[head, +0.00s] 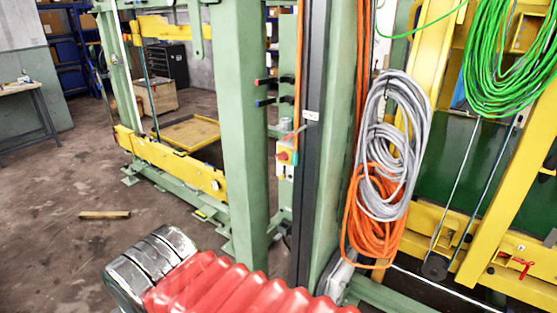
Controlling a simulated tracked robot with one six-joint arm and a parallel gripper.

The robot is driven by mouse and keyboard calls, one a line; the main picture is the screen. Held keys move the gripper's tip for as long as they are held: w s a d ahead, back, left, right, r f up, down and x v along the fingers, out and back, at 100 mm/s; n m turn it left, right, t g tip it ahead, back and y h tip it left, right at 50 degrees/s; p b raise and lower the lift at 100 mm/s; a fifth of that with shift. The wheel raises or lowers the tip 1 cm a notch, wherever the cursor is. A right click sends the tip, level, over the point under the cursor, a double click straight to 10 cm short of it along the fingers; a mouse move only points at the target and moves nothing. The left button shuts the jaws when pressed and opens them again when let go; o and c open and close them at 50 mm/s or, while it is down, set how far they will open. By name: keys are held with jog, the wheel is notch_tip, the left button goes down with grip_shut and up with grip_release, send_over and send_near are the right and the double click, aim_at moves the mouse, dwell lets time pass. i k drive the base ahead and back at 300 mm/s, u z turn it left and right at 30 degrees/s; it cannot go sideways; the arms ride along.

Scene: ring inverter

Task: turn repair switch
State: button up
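The exact angle of the knob is too small to tell. A red ribbed sleeve and a shiny metal segmented part, which look like parts of my arm, cross the bottom of the view, below and in front of the switch and apart from it in the picture. No gripper fingers show.
A thick green post (243,130) stands just left of the switch and a dark vertical rail (308,170) just right. Grey coiled cable (393,150) and orange coiled cable (375,225) hang farther right. A wooden block (104,214) lies on the open floor at left.

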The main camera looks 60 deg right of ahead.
aim_at(283, 155)
jog(key=i, duration=0.95)
jog(key=u, duration=0.05)
